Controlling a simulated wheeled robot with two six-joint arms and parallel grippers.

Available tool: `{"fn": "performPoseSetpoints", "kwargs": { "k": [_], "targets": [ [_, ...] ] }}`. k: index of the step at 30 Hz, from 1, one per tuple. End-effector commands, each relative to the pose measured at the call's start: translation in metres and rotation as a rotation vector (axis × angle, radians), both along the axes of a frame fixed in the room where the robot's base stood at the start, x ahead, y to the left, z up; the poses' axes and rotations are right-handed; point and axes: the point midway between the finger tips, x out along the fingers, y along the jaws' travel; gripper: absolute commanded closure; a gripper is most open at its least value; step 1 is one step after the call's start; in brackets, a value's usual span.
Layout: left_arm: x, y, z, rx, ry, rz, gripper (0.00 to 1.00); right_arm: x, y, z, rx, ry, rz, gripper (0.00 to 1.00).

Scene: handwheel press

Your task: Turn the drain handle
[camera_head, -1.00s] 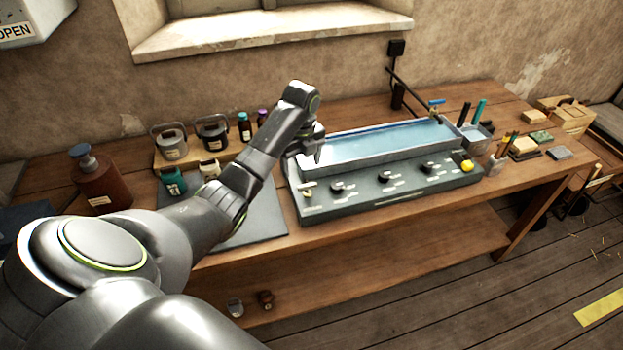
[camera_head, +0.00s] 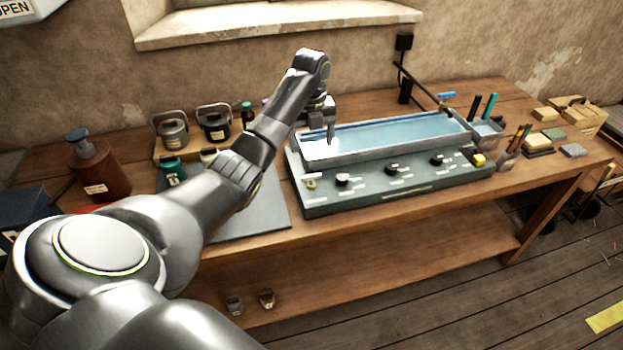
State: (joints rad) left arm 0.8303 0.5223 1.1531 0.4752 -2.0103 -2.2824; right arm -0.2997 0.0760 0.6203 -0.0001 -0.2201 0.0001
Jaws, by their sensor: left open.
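A long tray (camera_head: 440,131) of bluish liquid sits on a grey-green console (camera_head: 330,203) on the bench. A small pale lever (camera_head: 311,182) is at the left end of the console's front panel, and a blue-handled tap (camera_head: 446,96) is behind the tray's right end. I cannot tell from labels which is the drain handle. My left gripper (camera_head: 330,138) is open and empty, pointing down over the tray's left end, above and behind the pale lever and apart from it. Its fingers partly overlap in this view. My right gripper is not in view.
Several black knobs (camera_head: 391,169) and a yellow button (camera_head: 478,160) line the console front. Lidded pots (camera_head: 172,133) and a brown pump bottle (camera_head: 103,175) stand to the left. A cup of brushes (camera_head: 508,156) and small blocks stand to the right. A grey mat (camera_head: 262,215) is beside the console.

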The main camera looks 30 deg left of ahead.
Motion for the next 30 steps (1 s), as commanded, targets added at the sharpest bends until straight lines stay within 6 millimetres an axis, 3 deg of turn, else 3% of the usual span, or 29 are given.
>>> {"fn": "performPoseSetpoints", "kwargs": {
  "k": [1, 14, 22, 30],
  "targets": [
    [0.0, 0.0, -0.012, 0.0, 0.0, 0.0, 0.24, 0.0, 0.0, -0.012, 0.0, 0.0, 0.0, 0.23],
    [0.0, 0.0, -0.06, 0.0, 0.0, 0.0, 0.24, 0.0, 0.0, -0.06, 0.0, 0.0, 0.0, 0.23],
    [-0.001, 0.0, -0.098, -0.001, 0.002, 0.001, 0.24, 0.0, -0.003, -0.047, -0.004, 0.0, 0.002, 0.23],
    [0.0, 0.0, -0.111, 0.0, 0.0, 0.0, 0.24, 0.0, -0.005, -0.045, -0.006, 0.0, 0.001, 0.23]
  ]
}}
